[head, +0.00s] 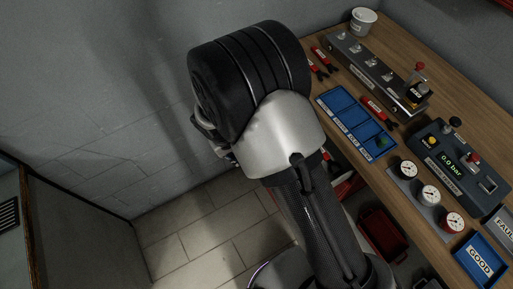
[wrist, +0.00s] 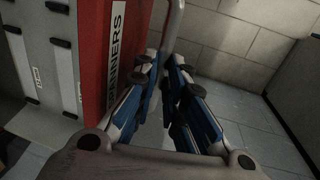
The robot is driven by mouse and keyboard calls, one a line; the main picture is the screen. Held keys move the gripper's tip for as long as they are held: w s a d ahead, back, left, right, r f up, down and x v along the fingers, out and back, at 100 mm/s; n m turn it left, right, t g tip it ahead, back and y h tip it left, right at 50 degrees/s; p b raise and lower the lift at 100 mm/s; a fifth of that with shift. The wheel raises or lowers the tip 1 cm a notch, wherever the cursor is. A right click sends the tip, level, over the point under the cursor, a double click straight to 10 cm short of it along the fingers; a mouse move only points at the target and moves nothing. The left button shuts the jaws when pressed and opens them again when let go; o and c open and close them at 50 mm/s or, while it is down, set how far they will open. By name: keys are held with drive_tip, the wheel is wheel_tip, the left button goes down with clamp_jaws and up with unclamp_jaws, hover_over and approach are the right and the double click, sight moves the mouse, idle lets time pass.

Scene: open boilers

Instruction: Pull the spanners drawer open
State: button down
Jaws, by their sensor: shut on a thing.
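The red spanners drawer (wrist: 100,62), with a white label reading SPANNERS, stands on the left in the wrist view. A pale metal bar handle (wrist: 174,22) runs beside its front. My gripper (wrist: 163,72) has its blue-and-white fingers closed around the lower part of this handle, and they hide the spot where they grip it. How far the drawer stands out cannot be told. In the head view my arm covers the gripper and most of the drawer area.
Tiled floor (head: 205,235) lies clear beside the wall. A wooden bench (head: 400,150) carries a blue tray (head: 323,98), gauges and a control box. A red bin (head: 382,238) sits below it.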

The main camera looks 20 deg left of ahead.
drive_tip(key=shift+s+a+b, duration=0.2)
drive_tip(key=shift+s+a, duration=0.7)
drive_tip(key=shift+s, duration=0.3)
drive_tip(key=shift+s+a+b, duration=0.15)
drive_tip(key=shift+s+a, duration=0.75)
drive_tip(key=shift+s, duration=0.3)
drive_tip(key=c, duration=1.9)
unclamp_jaws()
drive_tip(key=r, duration=0.4)
drive_tip(key=s+a+r, duration=0.1)
drive_tip(key=r, duration=0.6)
drive_tip(key=shift+s+a+r, duration=0.25)
drive_tip(key=shift+s+r, duration=0.15)
